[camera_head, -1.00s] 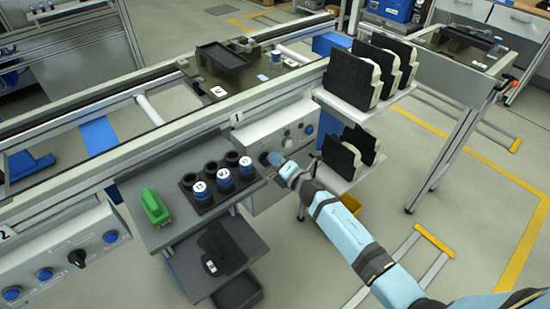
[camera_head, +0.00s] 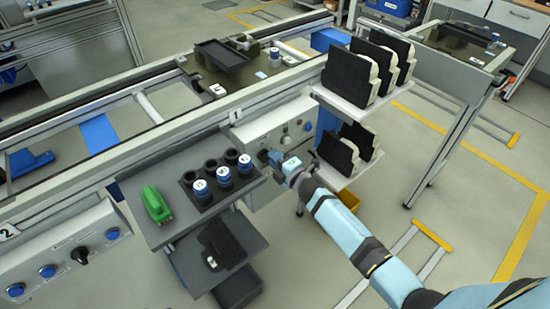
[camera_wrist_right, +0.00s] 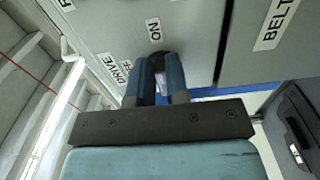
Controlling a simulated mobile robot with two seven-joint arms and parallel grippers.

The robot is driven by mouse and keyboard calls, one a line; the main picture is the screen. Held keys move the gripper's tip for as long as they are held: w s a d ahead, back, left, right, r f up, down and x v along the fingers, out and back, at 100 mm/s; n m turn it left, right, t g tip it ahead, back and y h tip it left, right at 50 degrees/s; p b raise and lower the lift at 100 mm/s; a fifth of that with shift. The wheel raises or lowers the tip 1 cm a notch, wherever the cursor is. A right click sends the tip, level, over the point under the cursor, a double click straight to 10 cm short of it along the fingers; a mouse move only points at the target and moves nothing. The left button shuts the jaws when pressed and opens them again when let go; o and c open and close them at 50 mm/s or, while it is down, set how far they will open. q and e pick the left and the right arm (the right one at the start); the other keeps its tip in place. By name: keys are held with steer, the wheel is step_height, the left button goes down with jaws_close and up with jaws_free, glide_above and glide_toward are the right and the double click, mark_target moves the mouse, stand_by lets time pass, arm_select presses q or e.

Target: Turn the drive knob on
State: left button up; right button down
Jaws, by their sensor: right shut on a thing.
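My right gripper (camera_head: 268,157) reaches the front of the grey control panel (camera_head: 272,126) of station 1. In the right wrist view its two blue-grey fingers (camera_wrist_right: 158,78) are shut on the black drive knob (camera_wrist_right: 158,62). The "ON" label (camera_wrist_right: 155,31) lies just beyond the knob, and the "DRIVE" label (camera_wrist_right: 109,69) is to its left. An "OFF" label is partly hidden beside the fingers. The knob's exact pointing direction is hard to tell. In the head view my gripper covers most of the knob. My left gripper is not in view.
A shelf (camera_head: 345,104) with black and cream parts stands right of the panel. Left of it, a grey table (camera_head: 150,178) holds a green part (camera_head: 156,204) and a black holder with blue-white cylinders (camera_head: 224,175). Another panel with a black knob (camera_head: 80,256) is at lower left.

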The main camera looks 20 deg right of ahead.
steer(key=c, duration=1.1)
jaws_free()
steer(key=shift+s, duration=0.1)
steer(key=v, duration=1.3)
steer(key=shift+s+d+p, duration=0.15)
steer(key=shift+s+p, duration=0.15)
steer(key=shift+s, duration=0.05)
